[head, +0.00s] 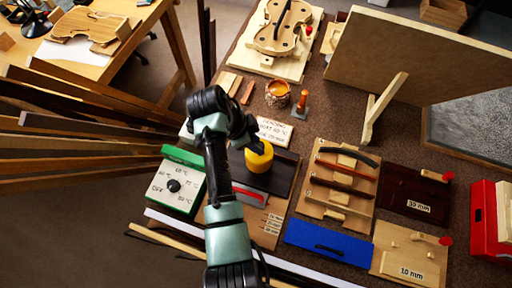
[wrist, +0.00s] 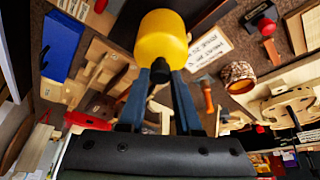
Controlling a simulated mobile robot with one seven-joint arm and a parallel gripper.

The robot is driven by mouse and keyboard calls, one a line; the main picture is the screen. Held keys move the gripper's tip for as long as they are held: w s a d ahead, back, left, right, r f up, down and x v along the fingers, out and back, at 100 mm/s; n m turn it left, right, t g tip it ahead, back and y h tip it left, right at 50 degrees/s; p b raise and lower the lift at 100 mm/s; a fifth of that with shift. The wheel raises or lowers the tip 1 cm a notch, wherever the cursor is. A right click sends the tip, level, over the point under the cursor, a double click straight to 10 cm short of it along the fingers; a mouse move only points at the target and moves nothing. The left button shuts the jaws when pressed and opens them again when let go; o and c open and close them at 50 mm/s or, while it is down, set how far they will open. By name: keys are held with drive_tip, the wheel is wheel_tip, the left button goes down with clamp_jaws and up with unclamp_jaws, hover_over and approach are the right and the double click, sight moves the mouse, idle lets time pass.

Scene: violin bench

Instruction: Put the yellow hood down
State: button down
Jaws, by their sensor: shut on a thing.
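The yellow hood (head: 259,158) is a rounded yellow cap, seen near the middle of the bench in the head view. In the wrist view the hood (wrist: 162,42) is at the top centre, with a black stem at its near end. My gripper (wrist: 161,73) is shut on this stem between its two blue-grey fingers. In the head view my gripper (head: 253,142) is mostly hidden by the wrist. The hood appears over a dark board (head: 284,178); I cannot tell whether it touches it. What is under the hood is hidden.
A green and white dial box (head: 174,186) stands left of the hood. A lettered card (head: 274,131) and an amber jar (head: 278,94) are behind it. A wooden rack (head: 334,205) with dark curved pieces and a blue board (head: 326,243) lie to the right and front.

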drive_tip(key=shift+w+f, duration=0.1)
drive_tip(key=shift+f, duration=2.1)
drive_tip(key=c, duration=0.6)
unclamp_jaws()
drive_tip(key=shift+f, duration=0.1)
